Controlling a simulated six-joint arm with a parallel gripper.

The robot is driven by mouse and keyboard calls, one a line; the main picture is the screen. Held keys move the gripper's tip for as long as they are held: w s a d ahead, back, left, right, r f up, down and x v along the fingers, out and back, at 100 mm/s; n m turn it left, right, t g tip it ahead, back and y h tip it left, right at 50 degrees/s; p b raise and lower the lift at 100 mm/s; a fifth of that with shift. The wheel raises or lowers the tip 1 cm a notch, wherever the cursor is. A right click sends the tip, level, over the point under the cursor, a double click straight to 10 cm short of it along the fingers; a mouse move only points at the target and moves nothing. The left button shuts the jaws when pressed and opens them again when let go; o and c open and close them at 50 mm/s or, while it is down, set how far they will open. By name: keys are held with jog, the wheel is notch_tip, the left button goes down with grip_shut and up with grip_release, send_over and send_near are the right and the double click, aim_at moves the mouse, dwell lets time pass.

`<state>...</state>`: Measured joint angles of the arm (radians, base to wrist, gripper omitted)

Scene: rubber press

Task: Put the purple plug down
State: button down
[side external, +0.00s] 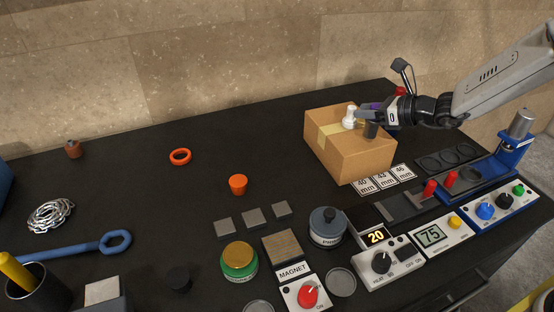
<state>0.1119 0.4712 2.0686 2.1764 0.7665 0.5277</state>
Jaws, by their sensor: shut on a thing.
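The purple plug (376,105) shows only as a small purple patch between the fingers of my gripper (368,117). My gripper is shut on it, and the fingers hide most of it. The gripper reaches in from the right, above the right part of a cardboard box (345,155). I cannot tell whether the plug touches the box top.
A white knobbed piece (350,117) stands on the box, close to the fingertips. Size cards (384,180), a blue press (513,140) and control panels (432,236) lie in front and right. An orange plug (238,184) and orange ring (180,156) stand left, with bare black table around them.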

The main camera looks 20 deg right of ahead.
jog(key=s+d+m+t+h, duration=0.2)
jog(key=d+m+h, duration=0.25)
jog(key=d, duration=2.45)
jog(key=w+d+f, duration=0.4)
jog(key=w+f, duration=0.5)
jog(key=w, duration=0.4)
jog(key=shift+d+f, duration=0.15)
jog(key=shift+f, duration=0.05)
jog(key=shift+f, duration=0.1)
jog(key=shift+w+d+f, duration=0.1)
jog(key=shift+w+f, duration=0.1)
jog(key=shift+f, duration=1.5)
jog(key=shift+f, duration=0.15)
